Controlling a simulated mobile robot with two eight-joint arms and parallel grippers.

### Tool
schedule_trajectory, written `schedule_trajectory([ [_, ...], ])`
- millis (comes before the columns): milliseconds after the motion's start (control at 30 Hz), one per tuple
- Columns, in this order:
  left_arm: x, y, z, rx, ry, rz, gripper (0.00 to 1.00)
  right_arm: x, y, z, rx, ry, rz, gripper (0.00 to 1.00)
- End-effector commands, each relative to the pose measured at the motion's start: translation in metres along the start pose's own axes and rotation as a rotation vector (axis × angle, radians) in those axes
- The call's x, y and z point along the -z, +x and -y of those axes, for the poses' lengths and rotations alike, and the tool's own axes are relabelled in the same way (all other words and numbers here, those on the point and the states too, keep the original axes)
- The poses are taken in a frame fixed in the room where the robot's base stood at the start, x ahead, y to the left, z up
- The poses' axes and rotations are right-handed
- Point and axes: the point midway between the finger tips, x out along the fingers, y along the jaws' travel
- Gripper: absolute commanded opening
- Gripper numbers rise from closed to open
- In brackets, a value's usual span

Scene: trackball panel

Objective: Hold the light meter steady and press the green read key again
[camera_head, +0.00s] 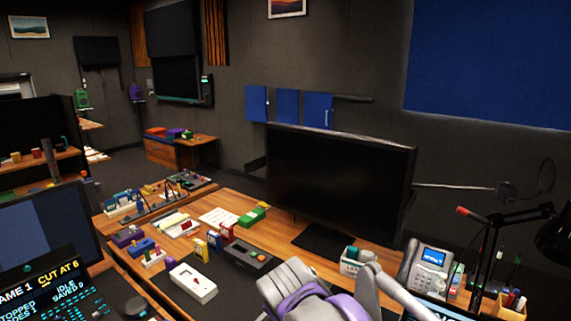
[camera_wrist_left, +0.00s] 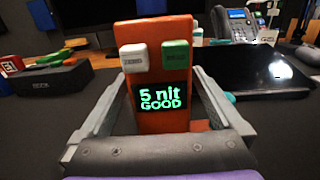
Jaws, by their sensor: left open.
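The light meter (camera_wrist_left: 146,34) is an orange upright block in the left wrist view. It has a white ZERO key (camera_wrist_left: 133,58) at left and a green READ key (camera_wrist_left: 176,54) at right. Its dark display (camera_wrist_left: 160,100) reads "5 nit GOOD" in green. My left gripper (camera_wrist_left: 160,80) is open, with one grey finger on each side of the meter. Whether either finger touches it is unclear. Nothing is pressing the keys. In the head view, grey and purple parts of my arm (camera_head: 292,290) cover this area, and I cannot make out the meter there. My right gripper is not identifiable.
A dark box (camera_head: 250,258) lies left of my arm, with a white device (camera_head: 193,283) farther left. A large monitor (camera_head: 340,185) stands behind. A desk phone (camera_head: 427,265) and a lamp (camera_head: 555,235) are at right. A flat black screen (camera_wrist_left: 255,75) lies right of the meter.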

Motion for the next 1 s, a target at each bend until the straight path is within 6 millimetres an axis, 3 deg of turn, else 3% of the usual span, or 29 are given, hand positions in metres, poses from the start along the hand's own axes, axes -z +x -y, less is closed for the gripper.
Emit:
schedule_trajectory([
  [167,0.0,-0.021,-0.001,-0.003,0.0,0.0,1.0,0.0,0.0,0.0,0.0,0.0,0.0,0.0],
  [400,0.0,-0.073,-0.001,-0.003,0.001,-0.001,1.0,0.0,0.0,0.0,0.0,0.0,0.0,0.0],
  [600,0.0,-0.106,-0.001,-0.003,0.001,0.0,1.0,0.0,0.0,0.0,0.0,0.0,0.0,0.0],
  [767,0.0,-0.117,0.0,-0.001,0.001,-0.001,1.0,0.0,0.0,0.0,0.0,0.0,0.0,0.0],
  [1000,0.0,-0.119,0.0,0.0,0.0,-0.001,1.0,0.0,0.0,0.0,0.0,0.0,0.0,0.0],
])
